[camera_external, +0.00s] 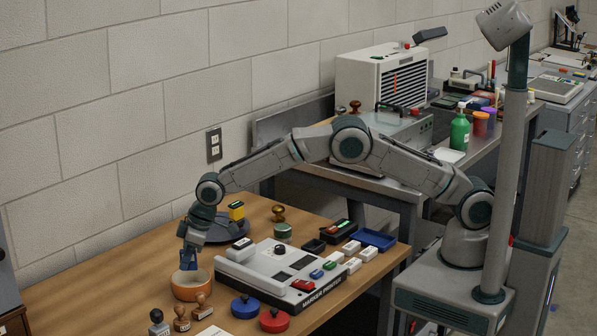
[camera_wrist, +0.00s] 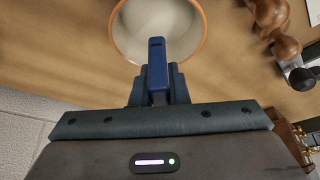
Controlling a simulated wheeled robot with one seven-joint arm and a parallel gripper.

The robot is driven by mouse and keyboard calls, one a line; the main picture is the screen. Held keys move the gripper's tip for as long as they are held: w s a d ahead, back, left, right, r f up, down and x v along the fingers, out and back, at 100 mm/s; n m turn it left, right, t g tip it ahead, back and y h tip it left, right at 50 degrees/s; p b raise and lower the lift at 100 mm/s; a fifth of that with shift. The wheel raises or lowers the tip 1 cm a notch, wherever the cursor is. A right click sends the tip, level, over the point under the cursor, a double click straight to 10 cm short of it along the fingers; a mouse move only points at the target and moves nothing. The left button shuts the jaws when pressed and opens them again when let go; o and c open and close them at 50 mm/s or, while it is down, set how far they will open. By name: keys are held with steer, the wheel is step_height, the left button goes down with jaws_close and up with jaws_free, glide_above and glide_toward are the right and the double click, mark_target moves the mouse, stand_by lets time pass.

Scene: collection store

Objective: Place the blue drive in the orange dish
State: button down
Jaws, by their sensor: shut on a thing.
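My gripper (camera_external: 189,258) points down at the left of the wooden table, above the orange dish (camera_external: 190,291). It is shut on the blue drive (camera_wrist: 157,54), a slim dark-blue stick with a small slot near its end. In the wrist view the drive sticks out from between the fingers, in front of the dish's pale inside; the dish's orange rim (camera_wrist: 205,20) circles behind it. The dish looks empty in the part that shows. In the external view the drive is hard to tell from the fingers. I cannot tell how high it is above the dish.
A pale marker printer (camera_external: 278,273) stands just right of the dish, with small coloured pieces on it. Wooden-handled stamps (camera_external: 202,307) stand close in front of the dish. A blue round pad (camera_external: 245,307) and a red one (camera_external: 274,320) lie nearby. A blue tray (camera_external: 374,239) sits farther right.

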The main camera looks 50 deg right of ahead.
mark_target(188, 270)
steer(key=shift+f+b, duration=0.7)
steer(key=shift+f, duration=1.45)
steer(key=c, duration=1.3)
jaws_free()
step_height(188, 270, up, 7)
steer(key=p, duration=0.3)
steer(key=shift+r, duration=0.1)
